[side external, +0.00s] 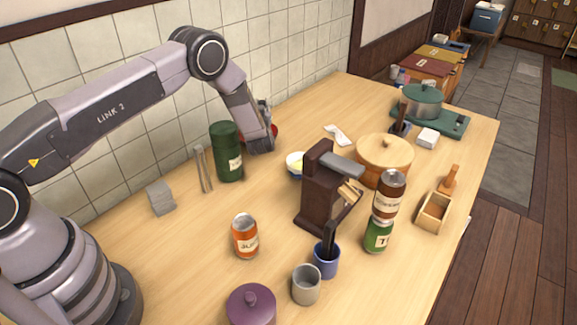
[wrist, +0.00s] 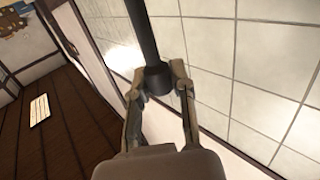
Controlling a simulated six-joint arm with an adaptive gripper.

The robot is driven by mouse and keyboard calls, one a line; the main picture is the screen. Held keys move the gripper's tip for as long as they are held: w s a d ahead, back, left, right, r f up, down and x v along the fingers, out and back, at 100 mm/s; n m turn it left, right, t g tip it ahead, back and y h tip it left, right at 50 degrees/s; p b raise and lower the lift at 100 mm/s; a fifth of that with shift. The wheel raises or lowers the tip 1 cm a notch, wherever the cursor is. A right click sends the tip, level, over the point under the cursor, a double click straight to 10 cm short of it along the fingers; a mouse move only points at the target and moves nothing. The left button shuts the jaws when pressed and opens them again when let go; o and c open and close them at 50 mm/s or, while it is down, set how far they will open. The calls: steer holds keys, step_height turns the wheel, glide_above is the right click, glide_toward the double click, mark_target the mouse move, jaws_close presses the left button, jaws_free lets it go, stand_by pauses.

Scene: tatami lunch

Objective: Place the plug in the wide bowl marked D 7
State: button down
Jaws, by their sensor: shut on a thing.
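My gripper (wrist: 157,78) is shut on a dark grey piece with a thick end and a long shaft or cord, which I take to be the plug (wrist: 146,35). In the side view my gripper (side external: 264,107) is over the far left of the table near the tiled wall, and what it holds is hidden or too small to tell. A red bowl-like thing (side external: 274,129) shows partly behind my gripper. A small white and blue bowl (side external: 293,161) stands to the right of it. I cannot read a D 7 mark on either.
A tall green canister (side external: 226,150) stands just left of my gripper. A dark brown stand (side external: 318,190), a wooden tub (side external: 384,158) and stacked cans (side external: 388,196) fill the middle right. An orange can (side external: 245,237) and purple lidded pot (side external: 251,307) are in front.

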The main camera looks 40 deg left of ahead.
steer(key=shift+f, duration=0.4)
steer(key=c, duration=1)
jaws_free()
steer(key=shift+o, duration=0.2)
